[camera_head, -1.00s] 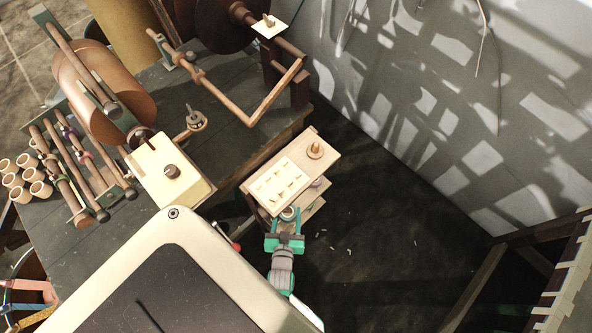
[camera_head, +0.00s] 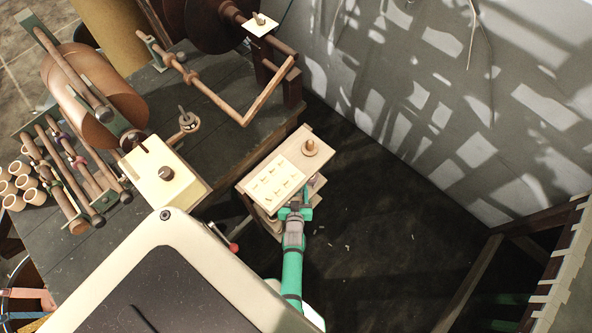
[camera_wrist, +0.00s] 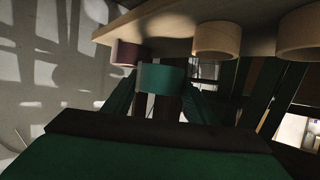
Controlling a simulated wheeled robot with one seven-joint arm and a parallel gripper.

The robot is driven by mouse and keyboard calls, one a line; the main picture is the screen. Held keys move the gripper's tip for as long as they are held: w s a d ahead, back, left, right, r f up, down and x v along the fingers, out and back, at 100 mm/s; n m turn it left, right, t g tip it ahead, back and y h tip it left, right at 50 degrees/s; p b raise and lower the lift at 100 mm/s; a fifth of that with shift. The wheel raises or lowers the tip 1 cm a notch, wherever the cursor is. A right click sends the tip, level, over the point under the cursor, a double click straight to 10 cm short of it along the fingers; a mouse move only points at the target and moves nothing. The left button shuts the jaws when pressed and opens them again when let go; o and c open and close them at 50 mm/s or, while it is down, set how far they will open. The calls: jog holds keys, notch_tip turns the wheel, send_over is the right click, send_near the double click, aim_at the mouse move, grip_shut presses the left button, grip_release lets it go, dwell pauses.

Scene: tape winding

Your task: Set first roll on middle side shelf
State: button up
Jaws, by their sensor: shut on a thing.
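The side shelf (camera_head: 257,183) is a small stand with a pale top board and lower boards, at the centre of the head view. My gripper (camera_head: 296,204) is at its lower right edge there. In the wrist view, my gripper (camera_wrist: 162,100) is shut on a dark green roll (camera_wrist: 160,78), held between the two fingers. A dark reddish roll (camera_wrist: 125,53) and two pale rolls (camera_wrist: 216,38) (camera_wrist: 298,32) show just beyond it, by a wooden board (camera_wrist: 170,18). The held roll is hidden in the head view, and I cannot tell whether it touches a shelf board.
The workbench (camera_head: 230,145) with a winding machine stands to the upper left of the shelf. A cream box (camera_head: 165,178) is on its near edge. A wall (camera_head: 430,80) is behind. Dark floor (camera_head: 385,235) right of the shelf is clear.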

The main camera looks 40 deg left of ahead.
jog(key=shift+w+a+f, duration=0.1)
jog(key=shift+w+f, duration=0.05)
jog(key=shift+f, duration=1.55)
jog(key=shift+f, duration=0.1)
jog(key=o, duration=0.8)
jog(key=v, duration=1.2)
